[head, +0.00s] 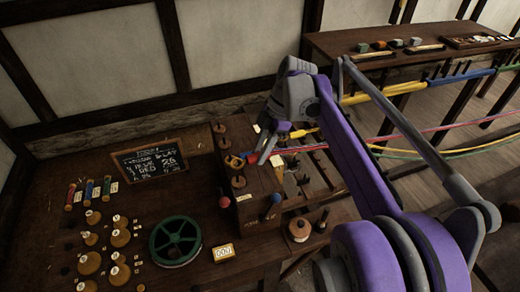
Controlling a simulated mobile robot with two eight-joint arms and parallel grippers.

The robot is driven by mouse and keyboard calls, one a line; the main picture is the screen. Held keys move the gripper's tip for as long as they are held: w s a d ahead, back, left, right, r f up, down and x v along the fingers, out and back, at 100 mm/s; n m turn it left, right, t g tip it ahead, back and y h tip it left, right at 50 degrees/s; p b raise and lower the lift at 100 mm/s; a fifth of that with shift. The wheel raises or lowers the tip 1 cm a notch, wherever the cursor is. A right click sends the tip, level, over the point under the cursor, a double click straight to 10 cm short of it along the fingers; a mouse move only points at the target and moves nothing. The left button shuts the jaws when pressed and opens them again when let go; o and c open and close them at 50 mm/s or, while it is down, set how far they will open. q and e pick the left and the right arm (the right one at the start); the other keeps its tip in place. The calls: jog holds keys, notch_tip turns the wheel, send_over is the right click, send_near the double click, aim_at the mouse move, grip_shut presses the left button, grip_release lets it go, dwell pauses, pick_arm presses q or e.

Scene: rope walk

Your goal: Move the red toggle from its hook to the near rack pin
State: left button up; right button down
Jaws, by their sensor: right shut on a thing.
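My right gripper (270,152) reaches down over the wooden stand (250,210) from the right. The red strand (440,130) runs in from the right and passes out of sight behind my right arm. Wooden pegs (238,182) stand on the left of the stand, left of the gripper. I cannot tell which is the near rack pin. My left gripper is not in view.
A red ball (225,202) and a blue ball (275,197) sit at the stand's front. A green reel (175,241), a chalkboard (150,160), several wooden knobs and coloured bobbins occupy the bench. Yellow, blue and green strands stretch right. A table (350,42) stands behind.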

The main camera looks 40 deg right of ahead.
jog(key=shift+f+b, duration=0.75)
jog(key=shift+f, duration=0.75)
jog(key=shift+f+b, duration=0.65)
jog(key=shift+f, duration=0.95)
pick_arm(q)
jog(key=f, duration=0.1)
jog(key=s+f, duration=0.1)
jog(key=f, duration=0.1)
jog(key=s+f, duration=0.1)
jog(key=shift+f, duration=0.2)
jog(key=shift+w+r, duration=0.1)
pick_arm(e)
jog(key=shift+f, duration=0.1)
jog(key=c, duration=0.5)
grip_release()
jog(key=shift+c, duration=0.2)
